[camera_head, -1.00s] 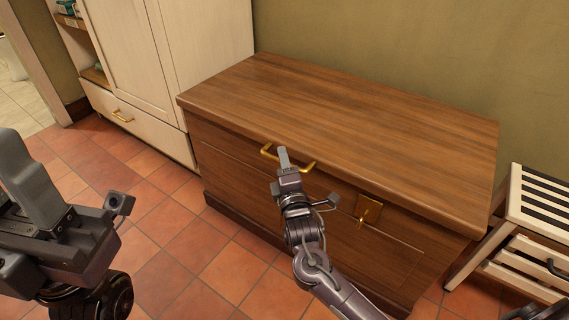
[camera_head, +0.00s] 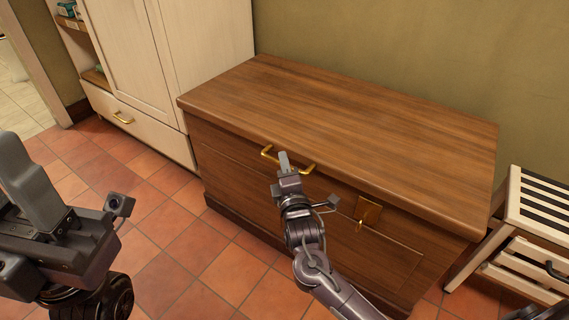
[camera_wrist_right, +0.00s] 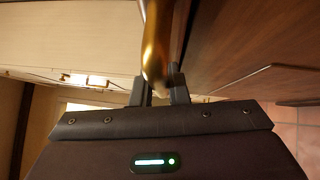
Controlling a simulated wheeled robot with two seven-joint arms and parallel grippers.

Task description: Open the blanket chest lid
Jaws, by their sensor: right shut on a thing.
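The blanket chest (camera_head: 235,175) is brown wood and stands against the wall. Its lid (camera_head: 350,125) lies flat and looks closed; I see no clear gap along its front edge. A brass handle (camera_head: 267,151) sits at the front, just under the lid's edge. My right gripper (camera_head: 284,160) is shut on this handle. In the right wrist view the brass bar (camera_wrist_right: 155,50) passes between the two fingers (camera_wrist_right: 158,88).
A cream wardrobe (camera_head: 130,60) with a drawer stands left of the chest. A slatted bench (camera_head: 535,210) stands close at its right. The wall (camera_head: 420,50) is right behind the chest. The tiled floor (camera_head: 175,225) in front is clear.

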